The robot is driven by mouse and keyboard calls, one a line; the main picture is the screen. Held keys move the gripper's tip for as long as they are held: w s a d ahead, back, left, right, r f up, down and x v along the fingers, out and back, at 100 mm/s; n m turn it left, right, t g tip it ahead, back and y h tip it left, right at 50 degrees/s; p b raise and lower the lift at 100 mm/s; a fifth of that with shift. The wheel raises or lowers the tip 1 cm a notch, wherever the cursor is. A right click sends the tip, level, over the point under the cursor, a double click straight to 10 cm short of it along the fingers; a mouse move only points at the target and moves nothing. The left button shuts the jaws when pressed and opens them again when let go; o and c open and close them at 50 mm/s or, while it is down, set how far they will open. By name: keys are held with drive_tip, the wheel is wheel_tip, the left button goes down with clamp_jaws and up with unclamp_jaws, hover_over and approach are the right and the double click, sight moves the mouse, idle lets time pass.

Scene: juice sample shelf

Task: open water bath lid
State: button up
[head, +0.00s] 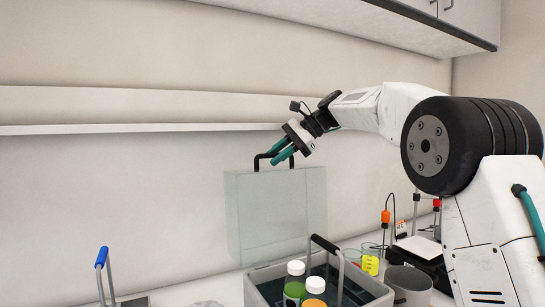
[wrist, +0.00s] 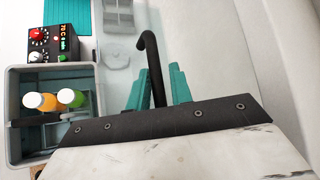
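The water bath lid (head: 275,215) is a clear, pale panel. It stands upright behind the grey bath tub (head: 375,300), close to the back wall. Its black handle (head: 262,160) is at the top edge. My gripper (head: 283,153) has its teal fingers at this handle. In the wrist view the handle (wrist: 153,60) runs between the fingers of my gripper (wrist: 158,88), which sit close on both sides of it. The tub is open at the top and also shows at left in the wrist view (wrist: 12,120). The lid's lower edge is partly hidden behind the tub.
A blue-handled item (head: 102,257) is at lower left. A control panel (wrist: 52,42) and labware are beside the tub. A shelf (head: 130,128) runs along the wall.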

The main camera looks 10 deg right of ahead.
drive_tip(key=v, duration=0.6)
drive_tip(key=shift+s+d+r, duration=0.1)
drive_tip(key=shift+s+r, duration=0.05)
drive_tip(key=shift+r, duration=0.2)
drive_tip(key=shift+s, duration=0.1)
drive_tip(key=s+d+f+n+h, duration=0.1)
drive_tip(key=s+f+n+h, duration=0.35)
drive_tip(key=s, duration=0.75)
drive_tip(key=s+d+f+n+h, duration=0.1)
drive_tip(key=s+d+f, duration=0.1)
drive_tip(key=s+f, duration=0.75)
drive_tip(key=s+d+f+n+h, duration=0.1)
drive_tip(key=s+f+n+h, duration=0.15)
drive_tip(key=s, duration=1.15)
drive_tip(key=s+d+f+n+h, duration=0.2)
drive_tip(key=s+d+f+n, duration=0.1)
drive_tip(key=s+f, duration=0.8)
drive_tip(key=shift+s+d+f+n, duration=0.25)
drive_tip(key=shift+s+d+n, duration=0.15)
drive_tip(key=shift+d, duration=0.15)
